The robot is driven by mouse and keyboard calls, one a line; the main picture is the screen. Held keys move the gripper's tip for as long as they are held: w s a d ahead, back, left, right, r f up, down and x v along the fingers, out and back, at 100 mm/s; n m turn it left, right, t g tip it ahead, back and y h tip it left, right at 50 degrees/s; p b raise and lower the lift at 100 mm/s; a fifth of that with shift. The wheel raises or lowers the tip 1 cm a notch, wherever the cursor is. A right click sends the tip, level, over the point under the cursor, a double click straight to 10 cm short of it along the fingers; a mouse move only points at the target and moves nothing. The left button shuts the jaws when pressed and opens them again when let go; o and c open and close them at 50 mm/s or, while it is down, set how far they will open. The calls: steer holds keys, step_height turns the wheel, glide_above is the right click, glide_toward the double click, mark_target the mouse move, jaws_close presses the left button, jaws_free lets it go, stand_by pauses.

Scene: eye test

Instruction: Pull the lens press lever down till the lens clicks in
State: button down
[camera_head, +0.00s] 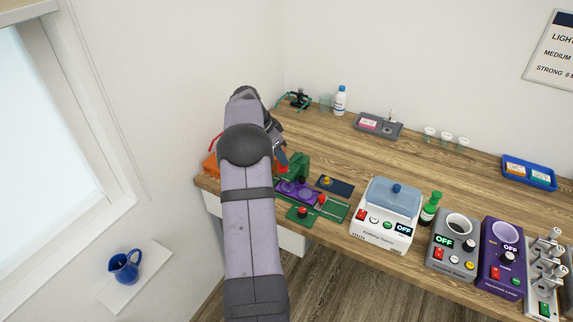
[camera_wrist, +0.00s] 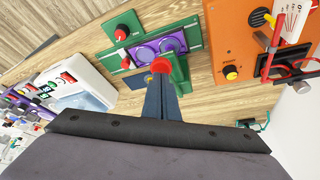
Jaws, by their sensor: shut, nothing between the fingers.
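The lens press (camera_head: 296,163) is a green upright on a green base with a purple two-ring frame (camera_head: 297,190). The frame also shows in the wrist view (camera_wrist: 158,48). A red knob (camera_wrist: 160,66), seemingly the lever's end, shows by the green upright (camera_wrist: 181,70) in the wrist view. My gripper (camera_wrist: 161,78) is shut and empty, its dark blue fingertips right at this red knob. I cannot tell whether they touch it. In the head view my arm hides part of the press, and my gripper (camera_head: 282,162) shows only partly beside the upright.
A dark plate with a yellow knob (camera_head: 327,181) is close right. An orange box (camera_wrist: 235,45) stands beside the press. A blue-lidded device (camera_head: 393,197) is further right.

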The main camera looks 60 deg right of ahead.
mark_target(281, 167)
steer(key=shift+f+b, duration=1.6)
steer(key=shift+f, duration=0.55)
stand_by(0.5)
steer(key=shift+r, duration=0.1)
stand_by(0.4)
steer(key=shift+r+p, duration=2.75)
steer(key=shift+r, duration=1.15)
